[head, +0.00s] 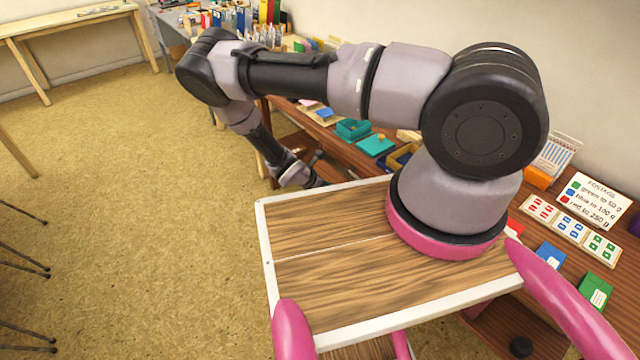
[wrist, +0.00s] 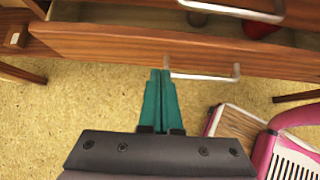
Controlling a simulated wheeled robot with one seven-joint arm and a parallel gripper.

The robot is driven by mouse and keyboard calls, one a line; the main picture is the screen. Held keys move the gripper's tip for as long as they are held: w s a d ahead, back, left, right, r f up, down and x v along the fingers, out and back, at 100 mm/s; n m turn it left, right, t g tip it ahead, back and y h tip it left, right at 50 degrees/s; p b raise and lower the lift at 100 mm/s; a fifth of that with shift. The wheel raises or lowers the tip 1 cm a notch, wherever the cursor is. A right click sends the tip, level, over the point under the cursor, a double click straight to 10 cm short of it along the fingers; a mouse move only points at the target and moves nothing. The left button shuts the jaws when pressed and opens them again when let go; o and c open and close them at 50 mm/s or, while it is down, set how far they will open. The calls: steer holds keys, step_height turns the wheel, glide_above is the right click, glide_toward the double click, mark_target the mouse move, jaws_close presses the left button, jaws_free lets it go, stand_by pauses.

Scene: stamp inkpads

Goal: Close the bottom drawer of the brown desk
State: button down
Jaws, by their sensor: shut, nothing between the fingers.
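In the wrist view the bottom drawer (wrist: 110,45) of the brown desk (head: 400,146) stands open, its wooden front running across the picture. Its pale metal handle (wrist: 207,77) is just right of my gripper. My gripper (wrist: 160,72) is shut and empty, its teal fingertips together at the lower edge of the drawer front. I cannot tell whether they touch it. A second handle (wrist: 230,10) shows above the open drawer. In the head view my arm and the desk top hide most of the drawer and the fingers.
Inside the drawer lie a dark object (wrist: 197,18) and a red object (wrist: 262,28). The desk top carries a teal inkpad (head: 376,145), stamp cards (head: 570,228) and a sign (head: 594,200). Speckled floor (head: 150,220) is clear on the left, with a wooden table (head: 70,22) farther back.

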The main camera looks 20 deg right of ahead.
steer(key=shift+w+d+r, duration=0.1)
steer(key=shift+w+d, duration=0.2)
steer(key=shift+d, duration=0.45)
steer(key=shift+w+d, duration=0.3)
steer(key=shift+d, duration=0.4)
steer(key=d, duration=0.1)
steer(key=w+d, duration=0.1)
steer(key=d, duration=0.1)
steer(key=w+d, duration=0.1)
steer(key=d, duration=0.1)
steer(key=shift+r, duration=0.1)
